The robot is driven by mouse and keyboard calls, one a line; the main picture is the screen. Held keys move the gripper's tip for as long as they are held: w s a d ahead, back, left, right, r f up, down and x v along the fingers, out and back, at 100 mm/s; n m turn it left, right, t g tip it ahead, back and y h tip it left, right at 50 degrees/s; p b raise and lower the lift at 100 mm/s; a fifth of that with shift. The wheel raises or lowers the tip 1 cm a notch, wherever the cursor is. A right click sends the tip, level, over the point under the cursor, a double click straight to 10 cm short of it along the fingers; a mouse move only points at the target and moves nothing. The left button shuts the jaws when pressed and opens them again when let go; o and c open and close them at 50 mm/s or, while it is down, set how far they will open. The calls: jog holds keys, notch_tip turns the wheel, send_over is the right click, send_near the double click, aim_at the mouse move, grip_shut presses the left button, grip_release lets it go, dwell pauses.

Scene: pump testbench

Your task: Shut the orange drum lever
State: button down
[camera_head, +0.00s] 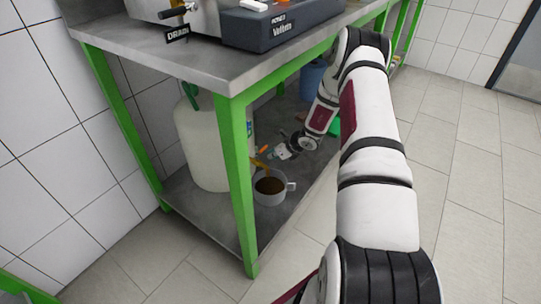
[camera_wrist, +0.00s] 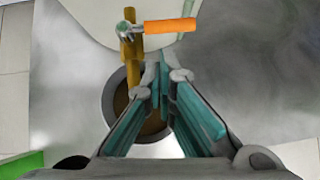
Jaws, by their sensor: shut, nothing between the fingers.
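The white drum (camera_head: 203,148) stands on the lower shelf of the bench. It also shows at the top of the wrist view (camera_wrist: 95,12). Its brass tap (camera_wrist: 130,52) reaches out over a mug. The orange lever (camera_wrist: 170,26) sits on the tap and points right in the wrist view, across the spout. In the head view the lever (camera_head: 264,149) is small, close to my gripper. My gripper (camera_wrist: 163,72) is shut and empty, with its tips just below the lever in the wrist view. I cannot tell whether they touch it.
The mug (camera_head: 271,188) holds brown liquid and stands under the tap, partly hidden by my fingers in the wrist view. A green bench leg (camera_head: 238,180) stands in front of the drum. The benchtop (camera_head: 150,55) is overhead. A blue container (camera_head: 312,75) stands further back.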

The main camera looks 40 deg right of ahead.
jog(key=d+f+p+v, duration=0.1)
jog(key=p+v, duration=0.2)
jog(key=v, duration=0.8)
jog(key=shift+s+r+p, duration=0.3)
jog(key=shift+s+p, duration=0.05)
jog(key=shift+s, duration=0.3)
jog(key=shift+d, duration=0.15)
